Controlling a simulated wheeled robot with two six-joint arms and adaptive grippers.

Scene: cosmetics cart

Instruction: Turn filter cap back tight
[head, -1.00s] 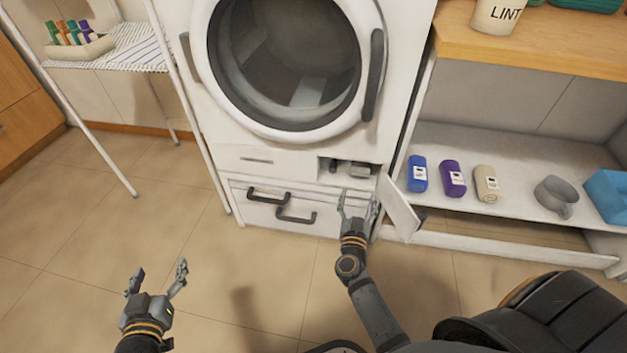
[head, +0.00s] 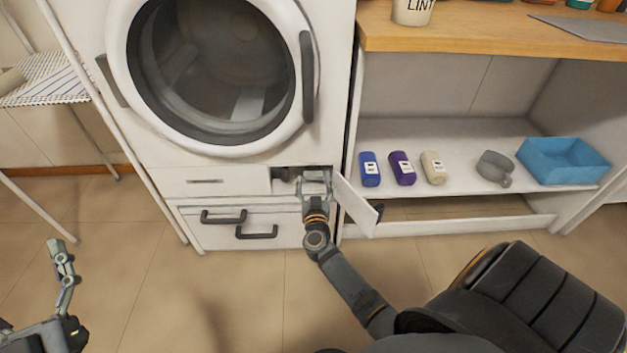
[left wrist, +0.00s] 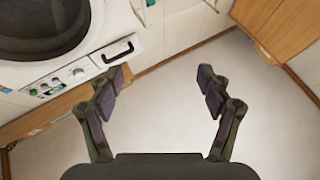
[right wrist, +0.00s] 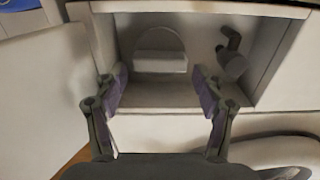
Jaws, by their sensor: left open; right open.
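The filter cap (right wrist: 160,50) is a pale round disc with a raised bar grip, set in the back wall of the open recess in the right wrist view. Its bar lies about level, and I cannot tell how tight it sits. My right gripper (right wrist: 160,88) is open and empty at the recess mouth, its fingers on either side of the cap's line and short of it. In the head view my right gripper (head: 316,178) covers much of the recess (head: 287,174). My left gripper (left wrist: 161,82) is open and empty, away from the machine.
A small dark hose or plug (right wrist: 232,55) sits right of the cap. The recess door (head: 355,206) hangs open on the right. Bottles (head: 402,168), a grey scoop (head: 495,168) and a blue bin (head: 563,161) stand on the shelf.

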